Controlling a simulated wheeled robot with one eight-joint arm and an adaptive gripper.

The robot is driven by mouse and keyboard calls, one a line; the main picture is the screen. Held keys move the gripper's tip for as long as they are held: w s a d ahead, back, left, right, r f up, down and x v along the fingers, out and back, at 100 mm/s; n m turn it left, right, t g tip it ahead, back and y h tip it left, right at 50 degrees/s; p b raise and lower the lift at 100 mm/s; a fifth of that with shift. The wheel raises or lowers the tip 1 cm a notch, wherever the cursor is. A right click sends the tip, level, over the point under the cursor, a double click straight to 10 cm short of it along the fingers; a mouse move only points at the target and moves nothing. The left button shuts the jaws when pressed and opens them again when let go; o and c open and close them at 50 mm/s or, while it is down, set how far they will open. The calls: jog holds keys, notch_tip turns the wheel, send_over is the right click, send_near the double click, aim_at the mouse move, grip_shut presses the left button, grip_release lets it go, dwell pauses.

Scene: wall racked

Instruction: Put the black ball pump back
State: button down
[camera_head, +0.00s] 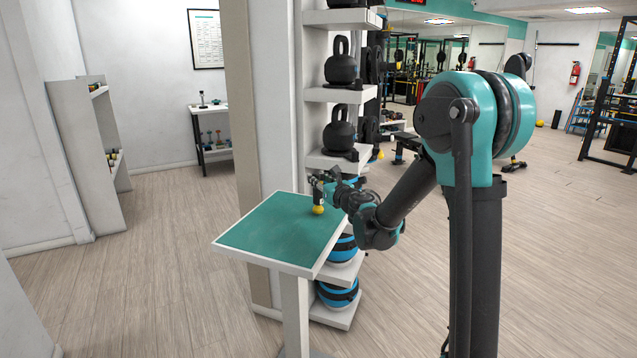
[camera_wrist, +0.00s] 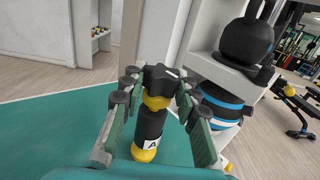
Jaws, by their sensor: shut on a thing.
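The black ball pump (camera_wrist: 150,125) is a dark cylinder with yellow bands, a white label reading "A" and a black handle on top. It is upright between the fingers of my gripper (camera_wrist: 152,92), which is shut on it. In the head view the pump (camera_head: 318,199) shows its yellow lower end over the right part of the teal-topped table (camera_head: 262,232). I cannot tell whether its base touches the table. My gripper (camera_head: 325,186) comes to it from the right; part of the pump is hidden by the fingers.
A white rack (camera_head: 335,97) with black kettlebells (camera_head: 341,63) and blue-black balls (camera_head: 338,293) stands right behind the table. A grey-white cabinet (camera_head: 88,150) is at left. The floor between is clear.

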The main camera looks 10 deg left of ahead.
jog(key=shift+f, duration=0.55)
jog(key=c, duration=1.1)
grip_release()
jog(key=shift+f, duration=0.1)
jog(key=shift+c, duration=0.2)
